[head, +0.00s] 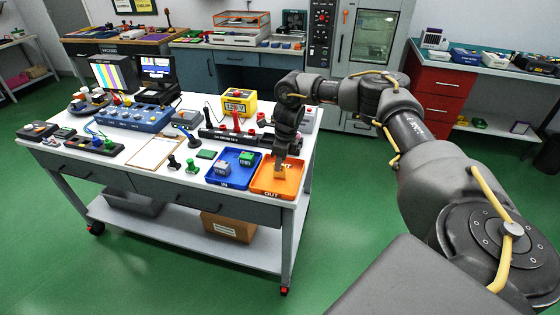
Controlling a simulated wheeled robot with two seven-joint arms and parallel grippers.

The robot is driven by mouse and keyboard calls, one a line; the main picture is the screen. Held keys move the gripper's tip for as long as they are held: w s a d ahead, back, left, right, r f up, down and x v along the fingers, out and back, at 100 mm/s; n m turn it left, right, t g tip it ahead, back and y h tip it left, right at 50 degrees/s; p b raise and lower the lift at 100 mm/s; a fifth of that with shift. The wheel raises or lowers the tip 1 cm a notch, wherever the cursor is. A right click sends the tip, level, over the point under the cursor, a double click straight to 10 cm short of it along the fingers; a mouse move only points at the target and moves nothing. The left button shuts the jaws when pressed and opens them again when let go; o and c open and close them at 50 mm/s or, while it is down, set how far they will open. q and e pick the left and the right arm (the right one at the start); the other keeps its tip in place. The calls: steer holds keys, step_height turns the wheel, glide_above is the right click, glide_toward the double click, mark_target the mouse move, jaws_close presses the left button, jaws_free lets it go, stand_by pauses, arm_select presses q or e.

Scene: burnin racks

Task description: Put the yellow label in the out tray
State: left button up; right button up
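The out tray (262,186) is orange, marked OUT, and sits at the front right corner of the workbench. My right gripper (280,172) reaches down over it, fingers pointing down. A small yellowish-tan patch with dark marks shows at the fingertips; it may be the yellow label, but it is too small to be sure. I cannot tell whether the fingers are closed on it or whether it touches the tray floor. My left gripper is not in view.
The blue in tray (216,184), holding small blocks, stands directly left of the out tray. A clipboard (156,151), a yellow meter (239,102), a dark rail and a blue instrument box (135,117) crowd the bench. The floor in front is clear.

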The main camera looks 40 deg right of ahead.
steer(key=r, duration=0.2)
steer(key=r+b, duration=0.1)
steer(key=r, duration=0.4)
steer(key=shift+s+d+r, duration=0.2)
steer(key=shift+s+d, duration=0.1)
steer(key=shift+s, duration=0.05)
step_height(320, 180, up, 5)
glide_above(285, 166)
steer(key=shift+w, duration=0.1)
steer(key=shift+f, duration=0.1)
